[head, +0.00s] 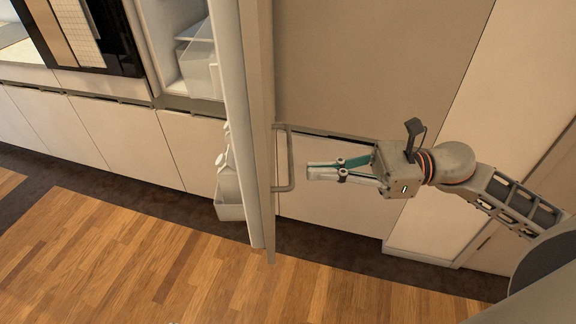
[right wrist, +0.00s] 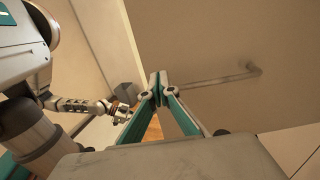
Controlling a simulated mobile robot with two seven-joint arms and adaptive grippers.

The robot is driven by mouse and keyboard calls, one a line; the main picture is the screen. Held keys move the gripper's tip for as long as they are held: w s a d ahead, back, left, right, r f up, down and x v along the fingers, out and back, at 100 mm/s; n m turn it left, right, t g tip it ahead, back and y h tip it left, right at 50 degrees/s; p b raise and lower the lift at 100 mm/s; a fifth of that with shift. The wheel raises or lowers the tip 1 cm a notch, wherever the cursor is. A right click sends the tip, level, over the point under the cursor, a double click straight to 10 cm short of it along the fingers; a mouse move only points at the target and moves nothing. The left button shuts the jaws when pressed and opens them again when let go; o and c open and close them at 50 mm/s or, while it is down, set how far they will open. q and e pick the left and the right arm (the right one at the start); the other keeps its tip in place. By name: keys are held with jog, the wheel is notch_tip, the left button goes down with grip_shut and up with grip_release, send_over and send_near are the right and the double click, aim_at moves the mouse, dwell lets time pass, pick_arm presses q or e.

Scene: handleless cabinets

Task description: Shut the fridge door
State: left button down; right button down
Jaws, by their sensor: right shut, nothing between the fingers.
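The fridge door (head: 258,120) stands wide open, seen nearly edge-on in the head view. Its inner side with a white bin (head: 229,196) faces left, and its outer side with a bar handle (head: 290,160) faces right. My right gripper (head: 309,172) is shut and empty, pointing left just to the right of the handle, with a small gap showing. In the right wrist view its fingertips (right wrist: 159,77) meet in front of the door panel (right wrist: 195,35), and the handle (right wrist: 215,80) shows beyond them. My left gripper (right wrist: 121,112) appears small there; its jaw state is unclear.
The open fridge interior (head: 180,50) with shelves and a clear drawer lies left of the door. Pale handleless cabinets (head: 120,135) run along the wall, with a dark oven at upper left. The wooden floor (head: 130,260) in front is clear.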

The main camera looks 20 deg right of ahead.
aim_at(290, 184)
jog(key=p+x, duration=0.2)
jog(key=x, duration=0.3)
jog(key=shift+w+a+r, duration=0.1)
jog(key=shift+a, duration=0.45)
